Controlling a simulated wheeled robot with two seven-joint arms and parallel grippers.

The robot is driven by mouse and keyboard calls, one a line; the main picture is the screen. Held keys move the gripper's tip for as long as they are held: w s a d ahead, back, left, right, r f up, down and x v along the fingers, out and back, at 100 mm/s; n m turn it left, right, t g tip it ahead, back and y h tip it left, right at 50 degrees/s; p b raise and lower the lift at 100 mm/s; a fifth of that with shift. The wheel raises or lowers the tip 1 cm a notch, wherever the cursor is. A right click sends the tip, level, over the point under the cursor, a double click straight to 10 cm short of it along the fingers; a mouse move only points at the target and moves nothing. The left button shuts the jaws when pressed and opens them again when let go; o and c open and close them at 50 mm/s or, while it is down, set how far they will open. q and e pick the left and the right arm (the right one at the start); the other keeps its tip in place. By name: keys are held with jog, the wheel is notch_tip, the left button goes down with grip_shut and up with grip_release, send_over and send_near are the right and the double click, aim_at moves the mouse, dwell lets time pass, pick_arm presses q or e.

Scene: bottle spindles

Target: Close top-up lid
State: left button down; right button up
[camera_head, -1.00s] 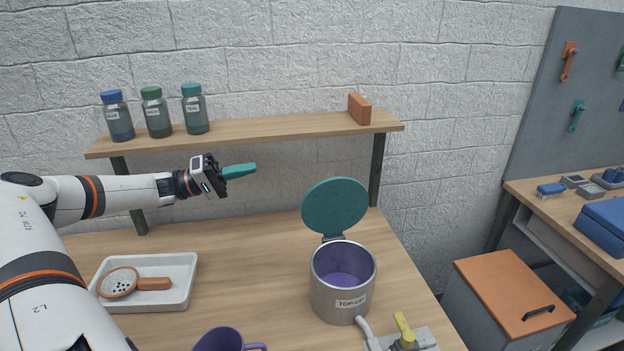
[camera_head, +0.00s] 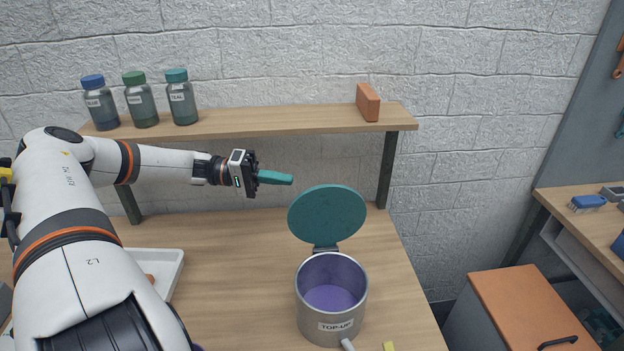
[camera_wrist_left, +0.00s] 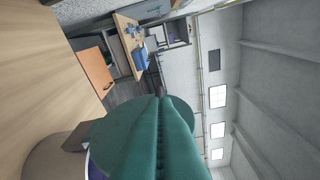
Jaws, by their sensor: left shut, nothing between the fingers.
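The top-up pot (camera_head: 330,318) is a grey metal cylinder labelled TOP-UP, with purple contents, standing on the wooden table. Its round teal lid (camera_head: 327,214) is open, tilted up on a hinge at the pot's back rim. My left gripper (camera_head: 290,180) has teal fingers, shut and empty, just left of and slightly above the lid's upper edge in the head view. In the left wrist view the shut fingers (camera_wrist_left: 165,108) overlap the lid (camera_wrist_left: 118,125), hiding part of it. I cannot tell whether they touch it. My right gripper is not in view.
A shelf (camera_head: 250,122) above the table holds several labelled jars (camera_head: 140,103) and an orange block (camera_head: 368,102). A white tray (camera_head: 172,270) lies behind my left arm. An orange-topped cabinet (camera_head: 530,300) stands right of the table.

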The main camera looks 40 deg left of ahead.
aim_at(326, 211)
pick_arm(q)
jog(key=x, duration=0.6)
jog(key=shift+w+d, duration=0.25)
jog(key=shift+w+f, duration=0.1)
